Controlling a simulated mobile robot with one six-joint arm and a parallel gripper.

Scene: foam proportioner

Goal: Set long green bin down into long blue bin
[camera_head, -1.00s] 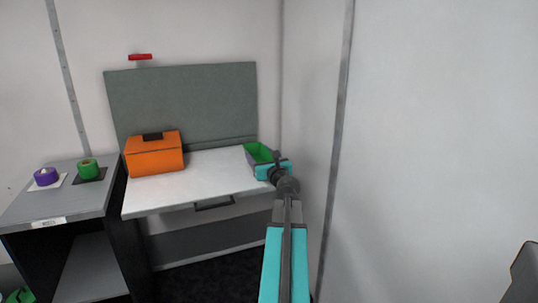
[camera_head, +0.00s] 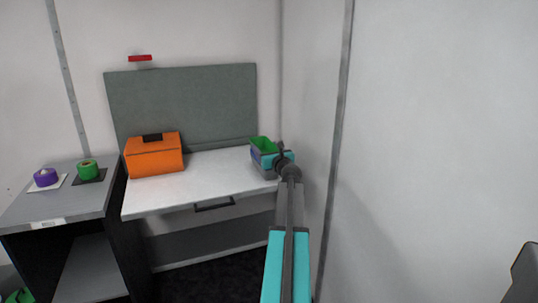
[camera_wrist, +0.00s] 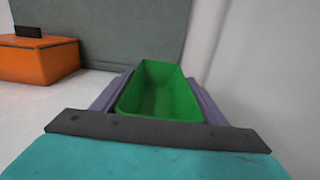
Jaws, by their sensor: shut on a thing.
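The long green bin (camera_head: 262,144) is at the right end of the white worktop, near the side wall. In the wrist view the green bin (camera_wrist: 160,88) is upright, open at the top and empty, pointing away from me. My gripper (camera_head: 274,160) is shut on it. Violet-grey parts flank the green bin on both sides in the wrist view, and a violet-blue surface shows under it in the head view. I cannot tell whether these are my fingers or the walls of the long blue bin. The green bin's underside is hidden.
An orange box (camera_head: 154,156) stands on the left of the white worktop (camera_head: 205,175). A grey backboard (camera_head: 185,105) rises behind, and a wall (camera_head: 312,130) is close on the right. The worktop's middle is clear. A grey cabinet (camera_head: 60,195) stands at the left.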

